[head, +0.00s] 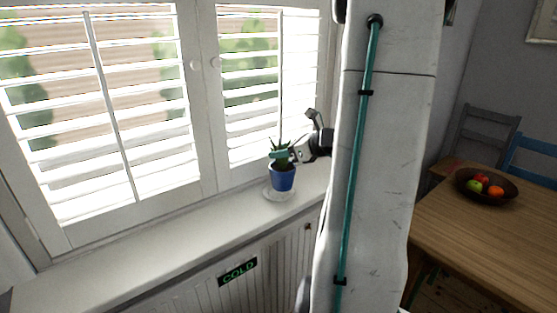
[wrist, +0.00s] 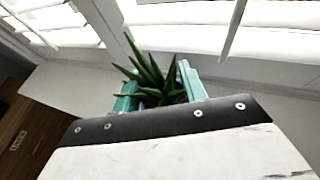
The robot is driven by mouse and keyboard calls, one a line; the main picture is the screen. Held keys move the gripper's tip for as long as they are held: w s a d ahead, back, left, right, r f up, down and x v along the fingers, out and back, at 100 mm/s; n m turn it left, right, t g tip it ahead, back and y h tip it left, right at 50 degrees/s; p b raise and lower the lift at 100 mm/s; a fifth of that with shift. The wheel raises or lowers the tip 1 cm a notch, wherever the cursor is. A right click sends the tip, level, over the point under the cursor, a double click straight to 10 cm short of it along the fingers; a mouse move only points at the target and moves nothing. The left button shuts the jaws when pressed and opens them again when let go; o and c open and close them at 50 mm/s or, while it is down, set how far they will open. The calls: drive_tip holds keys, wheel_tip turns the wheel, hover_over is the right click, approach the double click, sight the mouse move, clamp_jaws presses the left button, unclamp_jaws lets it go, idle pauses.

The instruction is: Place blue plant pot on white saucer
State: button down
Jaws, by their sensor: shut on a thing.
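The blue plant pot (head: 283,179) with a spiky green plant stands upright at the white saucer (head: 277,195) on the white window sill in the head view. The pot appears to be over or on the saucer; I cannot tell whether its base touches. My gripper (head: 284,156) is shut on the pot near its rim, reaching in from the right. In the wrist view the teal fingers (wrist: 160,90) stand on either side of the green plant (wrist: 155,75). The pot is mostly hidden there, and the saucer is not seen.
White shuttered windows (head: 130,100) rise right behind the sill (head: 150,255). A panel with a COLD sign (head: 238,271) is below. At right, a wooden table (head: 490,240) holds a fruit bowl (head: 487,190), with chairs behind. The sill left of the pot is clear.

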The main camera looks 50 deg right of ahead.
drive_tip(key=shift+w+d+f, duration=0.1)
drive_tip(key=shift+w+d, duration=0.1)
drive_tip(key=shift+w, duration=0.35)
drive_tip(key=shift+w+d, duration=0.2)
drive_tip(key=shift+w, duration=0.3)
drive_tip(key=shift+w+f, duration=0.15)
drive_tip(key=shift+f, duration=1.75)
drive_tip(key=c, duration=0.8)
unclamp_jaws()
